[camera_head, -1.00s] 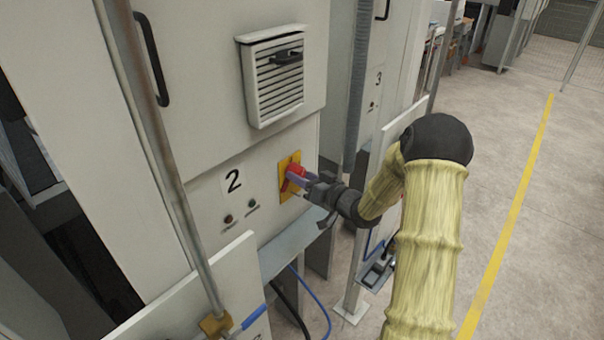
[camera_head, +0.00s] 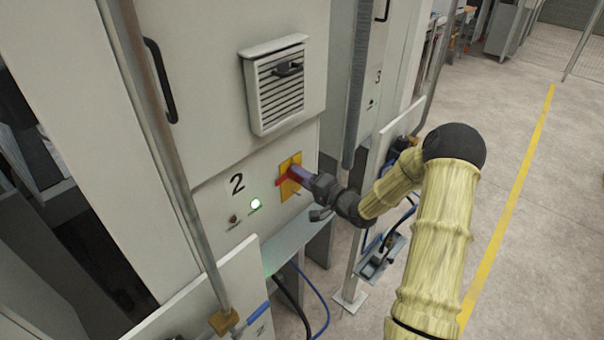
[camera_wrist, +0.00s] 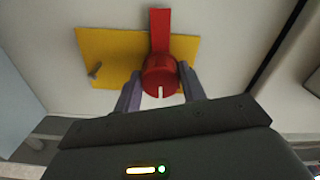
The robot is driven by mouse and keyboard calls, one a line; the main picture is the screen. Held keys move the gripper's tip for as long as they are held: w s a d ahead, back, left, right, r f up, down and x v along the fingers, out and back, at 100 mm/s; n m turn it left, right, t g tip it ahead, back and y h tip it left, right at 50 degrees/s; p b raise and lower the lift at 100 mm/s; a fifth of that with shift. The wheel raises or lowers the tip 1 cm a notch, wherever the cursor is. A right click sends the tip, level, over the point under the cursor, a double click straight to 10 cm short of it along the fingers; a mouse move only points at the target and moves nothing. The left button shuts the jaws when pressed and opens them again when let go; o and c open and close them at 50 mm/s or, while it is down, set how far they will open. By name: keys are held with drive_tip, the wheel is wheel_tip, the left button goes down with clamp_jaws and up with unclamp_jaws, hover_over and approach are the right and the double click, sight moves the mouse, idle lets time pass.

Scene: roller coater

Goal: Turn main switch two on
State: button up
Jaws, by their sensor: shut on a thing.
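Main switch two is a red rotary handle (camera_head: 285,180) on a yellow plate (camera_head: 291,193), on the cabinet panel marked 2. In the wrist view the red knob (camera_wrist: 161,78) has a white mark, and its red bar points up in the picture. The yellow plate (camera_wrist: 108,52) shows behind it. My gripper (camera_head: 301,175) reaches the switch from the right. In the wrist view its two fingers (camera_wrist: 161,88) stand on either side of the knob, shut on it. A green lamp (camera_head: 255,204) left of the switch is lit. A dark red lamp (camera_head: 234,219) beside it is unlit.
A vent (camera_head: 278,85) sits above the switch. A vertical pipe (camera_head: 170,160) stands at the left and a white panel (camera_head: 225,290) at the lower left. Cabinet 3 (camera_head: 372,90) is farther back. Open floor (camera_head: 500,180) lies to the right, with a yellow line.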

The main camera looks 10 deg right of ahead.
drive_tip(key=shift+m, duration=0.6)
drive_tip(key=o, duration=1)
drive_tip(key=shift+d, duration=0.1)
drive_tip(key=b+v, duration=0.5)
drive_tip(key=v, duration=1.2)
drive_tip(key=shift+s, duration=0.15)
